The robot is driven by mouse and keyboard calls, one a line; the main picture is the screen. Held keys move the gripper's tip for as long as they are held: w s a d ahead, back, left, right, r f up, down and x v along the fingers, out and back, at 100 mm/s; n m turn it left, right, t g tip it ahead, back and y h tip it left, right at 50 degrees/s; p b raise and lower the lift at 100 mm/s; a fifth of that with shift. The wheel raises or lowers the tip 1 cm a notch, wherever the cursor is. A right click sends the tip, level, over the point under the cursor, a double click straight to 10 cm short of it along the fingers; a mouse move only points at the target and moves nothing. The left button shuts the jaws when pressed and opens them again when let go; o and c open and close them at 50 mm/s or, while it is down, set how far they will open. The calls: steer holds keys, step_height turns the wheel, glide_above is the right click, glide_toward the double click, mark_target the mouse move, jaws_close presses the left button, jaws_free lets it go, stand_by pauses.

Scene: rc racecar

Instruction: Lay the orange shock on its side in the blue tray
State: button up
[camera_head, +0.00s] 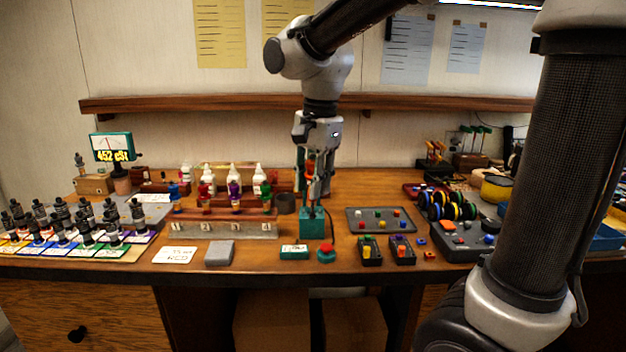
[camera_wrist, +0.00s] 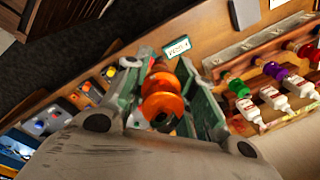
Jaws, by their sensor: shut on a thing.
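The orange shock (camera_head: 310,168) is upright in the jaws of my gripper (camera_head: 316,186), which is shut on it. In the wrist view my gripper (camera_wrist: 168,92) has the shock's orange coils (camera_wrist: 163,98) between its jaws, with teal parts on both sides. In the head view a teal stand (camera_head: 313,222) is directly below the gripper; whether the shock touches it I cannot tell. The blue tray (camera_head: 606,239) is at the far right of the bench, partly cut off by the frame and by my body. A blue edge also shows at the wrist view's lower left.
A wooden rack (camera_head: 225,229) with coloured shocks and white bottles stands left of the stand. A grey parts tray (camera_head: 352,214), small dark boxes (camera_head: 371,250) and wheels (camera_head: 447,207) lie between the stand and the blue tray. Several black shocks stand at far left.

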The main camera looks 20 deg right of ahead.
mark_target(313, 159)
steer(key=shift+r, duration=3.5)
steer(key=shift+d, duration=0.1)
